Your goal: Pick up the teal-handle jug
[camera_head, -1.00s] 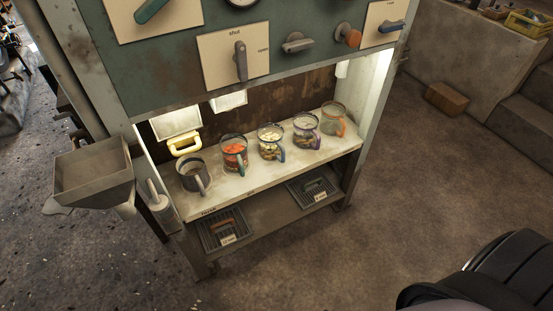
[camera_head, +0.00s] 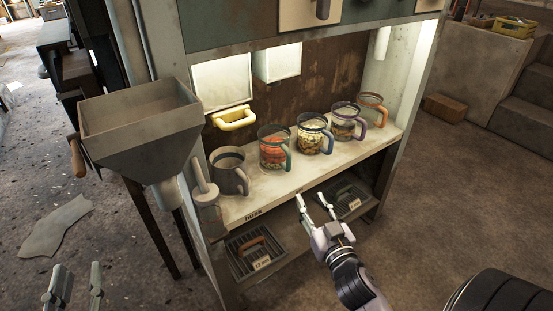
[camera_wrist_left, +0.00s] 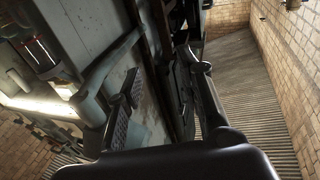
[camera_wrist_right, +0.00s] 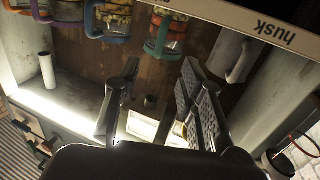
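The teal-handle jug (camera_head: 273,149) is clear with red-orange contents. It stands upright on the lit shelf, between the grey jug and the blue-handle jug, and its handle faces the front. It also shows upside down in the right wrist view (camera_wrist_right: 172,35). My right gripper (camera_head: 314,199) is open and empty, in front of the shelf edge, to the right of and lower than the jug in the head view. It also shows open in the right wrist view (camera_wrist_right: 158,85). My left gripper (camera_head: 77,278) is open and empty at the lower left, far from the jug.
A grey jug (camera_head: 230,171) stands left of it; blue-handle (camera_head: 312,135), purple-handle (camera_head: 346,123) and orange-handle (camera_head: 372,110) jugs stand right. A grey hopper (camera_head: 140,130) juts out at the left. Drain grates (camera_head: 256,254) lie on the lower shelf.

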